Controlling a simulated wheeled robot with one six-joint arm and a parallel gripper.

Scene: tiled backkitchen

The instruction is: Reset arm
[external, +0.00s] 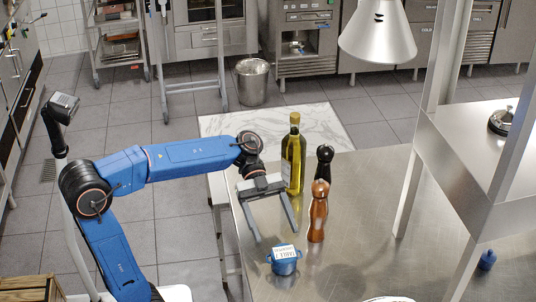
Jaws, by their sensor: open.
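My blue arm reaches from the left over the near-left corner area of the steel table (345,250). My gripper (270,238) is open and points down over the table. Nothing shows between its two fingers. A small blue pot (285,266) with a white labelled block (285,252) on top stands just below and right of the fingers. A wooden pepper mill (318,215) stands upright right of the gripper. A black mill (324,165) and an oil bottle (293,160) stand behind it.
A lamp (378,35) hangs above the table's back. A steel shelf (470,140) rises on the right, with a small blue item (487,260) beneath it. A white plate edge (388,299) shows at the bottom. The table's middle is clear. A bin (252,82) stands on the floor.

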